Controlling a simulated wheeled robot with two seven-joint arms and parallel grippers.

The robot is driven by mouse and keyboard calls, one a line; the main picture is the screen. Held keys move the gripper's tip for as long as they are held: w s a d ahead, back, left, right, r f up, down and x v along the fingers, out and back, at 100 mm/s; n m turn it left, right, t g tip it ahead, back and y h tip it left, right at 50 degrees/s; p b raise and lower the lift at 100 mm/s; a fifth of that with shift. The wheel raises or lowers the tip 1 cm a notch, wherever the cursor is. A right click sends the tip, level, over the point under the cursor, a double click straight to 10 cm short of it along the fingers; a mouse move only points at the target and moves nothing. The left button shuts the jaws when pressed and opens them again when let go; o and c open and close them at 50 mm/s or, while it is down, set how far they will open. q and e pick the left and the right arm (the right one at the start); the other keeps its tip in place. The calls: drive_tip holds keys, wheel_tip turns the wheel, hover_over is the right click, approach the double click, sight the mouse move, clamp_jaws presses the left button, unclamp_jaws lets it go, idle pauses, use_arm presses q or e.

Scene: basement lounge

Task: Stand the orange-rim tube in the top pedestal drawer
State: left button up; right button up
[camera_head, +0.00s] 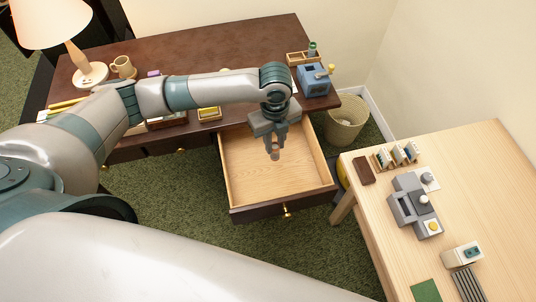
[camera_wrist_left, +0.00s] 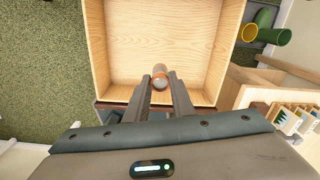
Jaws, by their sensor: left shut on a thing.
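My left gripper (camera_head: 274,146) hangs over the open desk drawer (camera_head: 312,187), pointing down, with its fingers shut on a small tube (camera_head: 274,154). In the left wrist view the tube (camera_wrist_left: 160,77) shows end-on between the fingertips (camera_wrist_left: 161,84), with a pale round end and an orange-brown band around it. The drawer (camera_wrist_left: 97,50) also shows there, with light wooden walls and a bare wooden floor. The drawer looks empty. The gap between tube and drawer floor is hard to judge. My right gripper is not in view.
The dark desk (camera_head: 200,65) behind holds a lamp (camera_head: 75,50), a mug (camera_head: 123,67) and a blue sharpener-like device (camera_head: 313,79). A wicker basket (camera_head: 345,122) stands right of the drawer. A light wood table (camera_head: 480,190) with several items is at the right.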

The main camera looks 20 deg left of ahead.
sight(276, 152)
use_arm(q)
drive_tip(key=f+m, duration=0.4)
drive_tip(key=m, duration=0.1)
drive_tip(key=shift+s+d+f, duration=0.15)
drive_tip(key=shift+d+f, duration=0.05)
drive_tip(key=shift+d, duration=0.15)
wheel_tip(276, 152, down, 6)
drive_tip(key=shift+r+p, duration=0.1)
drive_tip(key=shift+p, duration=0.45)
drive_tip(key=shift+f+p, duration=0.35)
drive_tip(key=shift+f, duration=1.75)
drive_tip(key=shift+f, duration=0.15)
